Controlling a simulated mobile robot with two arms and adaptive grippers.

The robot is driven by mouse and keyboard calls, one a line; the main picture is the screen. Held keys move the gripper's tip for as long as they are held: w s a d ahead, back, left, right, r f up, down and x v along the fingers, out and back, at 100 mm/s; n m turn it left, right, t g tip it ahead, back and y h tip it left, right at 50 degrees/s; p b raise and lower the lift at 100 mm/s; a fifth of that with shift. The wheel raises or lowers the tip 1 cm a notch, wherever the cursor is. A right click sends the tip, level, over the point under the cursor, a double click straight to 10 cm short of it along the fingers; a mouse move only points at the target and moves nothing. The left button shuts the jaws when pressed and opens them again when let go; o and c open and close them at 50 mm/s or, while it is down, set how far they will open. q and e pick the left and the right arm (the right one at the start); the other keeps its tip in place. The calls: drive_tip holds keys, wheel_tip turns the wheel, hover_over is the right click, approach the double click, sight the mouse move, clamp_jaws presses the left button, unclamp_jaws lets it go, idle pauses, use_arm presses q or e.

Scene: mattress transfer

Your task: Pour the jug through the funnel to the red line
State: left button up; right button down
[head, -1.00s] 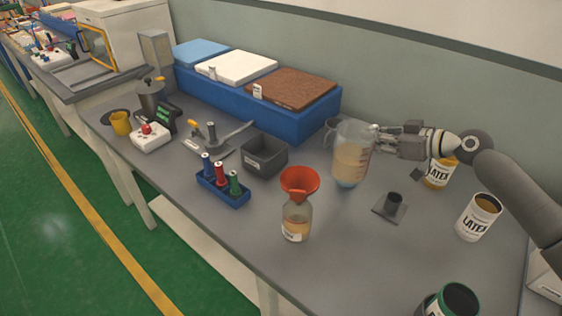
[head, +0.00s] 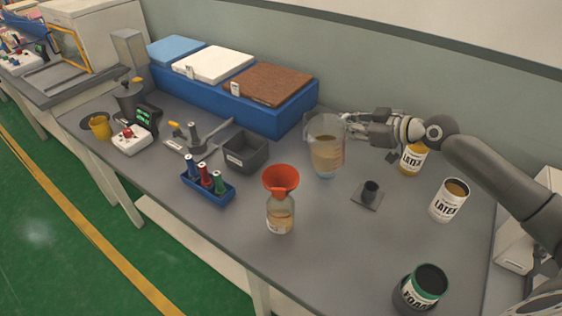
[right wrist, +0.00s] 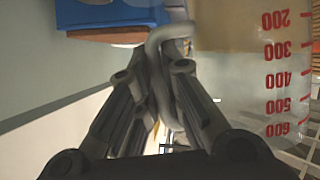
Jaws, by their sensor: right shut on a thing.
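A clear jug (head: 327,147) holding tan liquid stands upright, or is held just over the table, right of centre in the head view. My right gripper (head: 347,122) is shut on it from the right side. The right wrist view shows the fingers closed around the grey handle (right wrist: 172,85), beside the jug's red scale marks (right wrist: 286,75). A red funnel (head: 281,180) sits in the neck of a clear bottle (head: 280,214) to the left and nearer. The bottle holds some amber liquid; I cannot make out a red line on it. My left gripper is not in view.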

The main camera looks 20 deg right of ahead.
sight(343, 117)
drive_tip(key=shift+n+h, duration=0.5)
drive_tip(key=shift+n, duration=0.3)
drive_tip(key=r+p, duration=0.1)
drive_tip(key=p, duration=0.1)
drive_tip(key=a+r+p, duration=0.2)
drive_tip(key=r+p, duration=0.1)
drive_tip(key=shift+s+p, duration=0.3)
drive_tip(key=shift+s, duration=0.05)
drive_tip(key=shift+s+a+r+n+t+p, duration=0.2)
drive_tip(key=shift+a+r+n+t+p, duration=0.15)
drive_tip(key=shift+r, duration=0.1)
drive_tip(key=shift+s+a+r+n+h, duration=0.2)
drive_tip(key=shift+a+r+n+h, duration=0.25)
drive_tip(key=shift+a+r+h, duration=0.3)
drive_tip(key=shift+s+a+r+b, duration=0.2)
drive_tip(key=shift+r+b, duration=0.2)
drive_tip(key=shift+r, duration=0.05)
drive_tip(key=shift+t, duration=0.25)
drive_tip(key=shift+a+r+n, duration=0.1)
drive_tip(key=shift+r+n, duration=0.1)
drive_tip(key=shift+n, duration=0.1)
drive_tip(key=shift+s+a+r+h, duration=0.1)
drive_tip(key=shift+a+r+h, duration=0.05)
drive_tip(key=shift+r+h, duration=0.1)
drive_tip(key=shift+r, duration=0.1)
